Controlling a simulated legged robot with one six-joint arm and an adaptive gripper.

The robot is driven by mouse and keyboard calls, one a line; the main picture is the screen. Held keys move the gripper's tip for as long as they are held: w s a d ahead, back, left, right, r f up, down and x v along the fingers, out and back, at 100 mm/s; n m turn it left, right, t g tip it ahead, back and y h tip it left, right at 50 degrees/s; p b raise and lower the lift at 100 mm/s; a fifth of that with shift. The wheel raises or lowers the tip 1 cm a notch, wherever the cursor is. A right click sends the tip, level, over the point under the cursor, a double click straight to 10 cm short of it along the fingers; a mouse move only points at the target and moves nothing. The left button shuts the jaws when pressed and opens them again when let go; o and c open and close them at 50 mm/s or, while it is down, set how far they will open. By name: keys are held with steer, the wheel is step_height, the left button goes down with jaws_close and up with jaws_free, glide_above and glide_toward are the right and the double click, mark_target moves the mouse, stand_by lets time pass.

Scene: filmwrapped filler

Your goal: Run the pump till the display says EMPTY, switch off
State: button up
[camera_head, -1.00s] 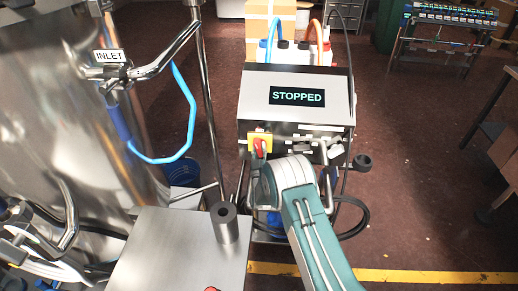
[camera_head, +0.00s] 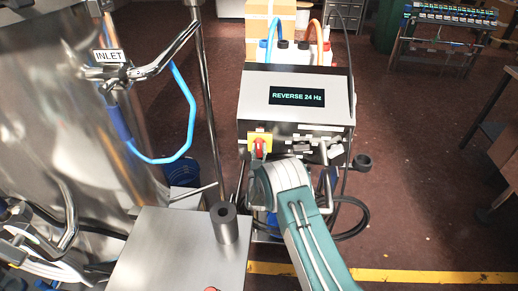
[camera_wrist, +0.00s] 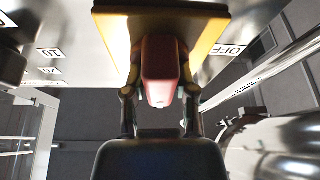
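The pump's control box (camera_head: 295,98) stands ahead, and its display (camera_head: 297,96) reads REVERSE 24 Hz. A red switch handle (camera_head: 259,146) sits on a yellow plate on the box's front, left of the middle. In the wrist view the red handle (camera_wrist: 160,72) points toward the camera from the yellow plate (camera_wrist: 212,35), with an OFF label (camera_wrist: 229,50) to the right. My gripper (camera_wrist: 160,85) has one finger on each side of the handle and appears closed on it. In the head view my arm hides the fingertips.
A steel post (camera_head: 210,90) rises between tank and box. Smaller controls (camera_head: 310,142) sit right of the switch. A black cable (camera_head: 355,222) loops near the floor.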

steer(key=o, duration=0.3)
steer(key=shift+f, duration=0.4)
steer(key=shift+a+r, duration=0.1)
steer(key=shift+r, duration=0.2)
step_height(320, 180, up, 10)
steer(key=shift+f, duration=0.15)
